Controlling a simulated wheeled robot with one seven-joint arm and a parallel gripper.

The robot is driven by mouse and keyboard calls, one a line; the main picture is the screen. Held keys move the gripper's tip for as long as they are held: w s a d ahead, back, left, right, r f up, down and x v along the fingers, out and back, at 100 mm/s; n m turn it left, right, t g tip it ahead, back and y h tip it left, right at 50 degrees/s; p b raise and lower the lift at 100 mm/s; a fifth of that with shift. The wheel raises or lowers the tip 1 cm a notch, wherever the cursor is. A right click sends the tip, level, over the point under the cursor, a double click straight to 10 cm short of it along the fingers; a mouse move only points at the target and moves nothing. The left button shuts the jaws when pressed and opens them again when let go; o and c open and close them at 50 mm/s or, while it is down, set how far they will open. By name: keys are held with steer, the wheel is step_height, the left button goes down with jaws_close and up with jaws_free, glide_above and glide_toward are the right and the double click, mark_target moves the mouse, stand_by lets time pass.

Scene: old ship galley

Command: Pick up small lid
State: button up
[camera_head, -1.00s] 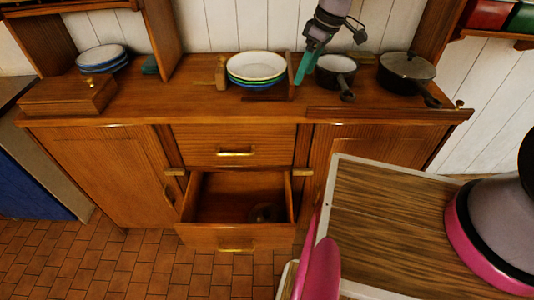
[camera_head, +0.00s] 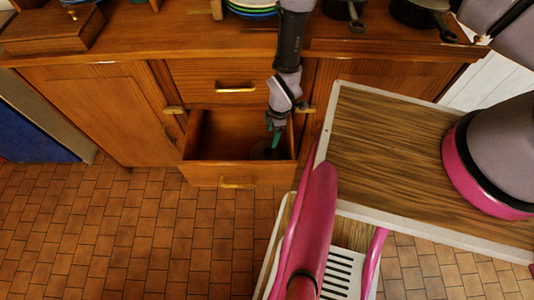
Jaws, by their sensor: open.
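The small lid (camera_head: 259,151) is a dark round shape inside the open lower drawer (camera_head: 222,150), near its right side. It is partly hidden behind my gripper. My gripper (camera_head: 272,139) points down into the right part of the drawer, with its green fingers close to the lid. The jaws are open. I cannot tell whether they touch the lid.
The wooden cabinet (camera_head: 110,95) has a closed upper drawer (camera_head: 235,80) above the open one. Two dark pans and a stack of plates (camera_head: 250,10) stand on its top. The drawer's left part is empty. Tiled floor (camera_head: 140,230) lies in front.

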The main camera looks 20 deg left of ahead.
glide_above(267, 150)
steer(key=d, duration=0.2)
steer(key=f, duration=0.5)
steer(key=shift+a+f, duration=0.2)
steer(key=shift+f, duration=0.2)
steer(key=shift+a+f, duration=0.2)
steer(key=shift+f, duration=0.7)
steer(key=shift+a+f, duration=0.2)
steer(key=shift+f, duration=0.65)
steer(key=shift+a+f, duration=0.2)
steer(key=shift+f, duration=0.7)
jaws_close()
